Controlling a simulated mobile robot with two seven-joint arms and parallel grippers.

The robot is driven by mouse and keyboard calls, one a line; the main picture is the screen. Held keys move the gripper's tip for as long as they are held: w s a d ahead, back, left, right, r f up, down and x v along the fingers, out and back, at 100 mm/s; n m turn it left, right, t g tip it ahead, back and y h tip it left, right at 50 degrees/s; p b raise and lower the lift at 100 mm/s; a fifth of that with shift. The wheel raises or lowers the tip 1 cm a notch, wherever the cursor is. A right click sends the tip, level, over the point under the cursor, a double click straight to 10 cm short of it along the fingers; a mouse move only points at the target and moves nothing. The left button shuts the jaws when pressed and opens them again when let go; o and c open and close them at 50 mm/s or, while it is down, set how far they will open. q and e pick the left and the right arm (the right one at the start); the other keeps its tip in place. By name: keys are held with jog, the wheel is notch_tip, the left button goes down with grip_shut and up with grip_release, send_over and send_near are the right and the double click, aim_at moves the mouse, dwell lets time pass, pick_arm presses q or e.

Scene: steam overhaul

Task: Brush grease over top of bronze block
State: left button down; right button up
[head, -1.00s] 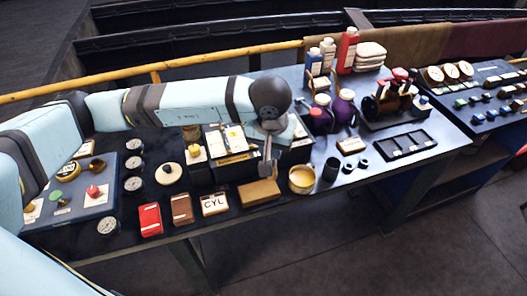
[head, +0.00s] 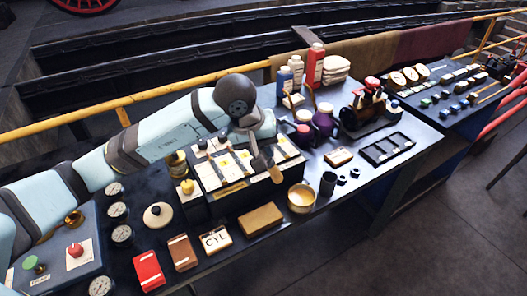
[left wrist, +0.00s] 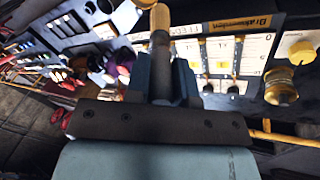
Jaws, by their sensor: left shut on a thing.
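The bronze block (head: 261,219), a flat tan brick shape, lies near the front edge of the table. An open round tin with pale yellow content (head: 301,197) stands just right of it. My left gripper (head: 259,161) is above and behind the block, apart from it. It is shut on a brush (head: 275,174) whose tan end points down and to the right, above the table. In the left wrist view the brush (left wrist: 160,42) stands between the fingers (left wrist: 161,80). I cannot make out any grease on the brush. My right gripper is not in view.
A black labelled box with cards (head: 228,190) stands behind the block. A CYL card box (head: 215,239), brown box (head: 183,252) and red box (head: 148,270) line the front edge to the left. A dark cup (head: 328,183) stands right of the tin. Purple jugs (head: 323,122) stand behind.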

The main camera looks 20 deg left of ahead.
aim_at(270, 163)
pick_arm(q)
notch_tip(270, 163, down, 5)
jog(key=shift+r+b, duration=0.1)
jog(key=shift+b, duration=0.65)
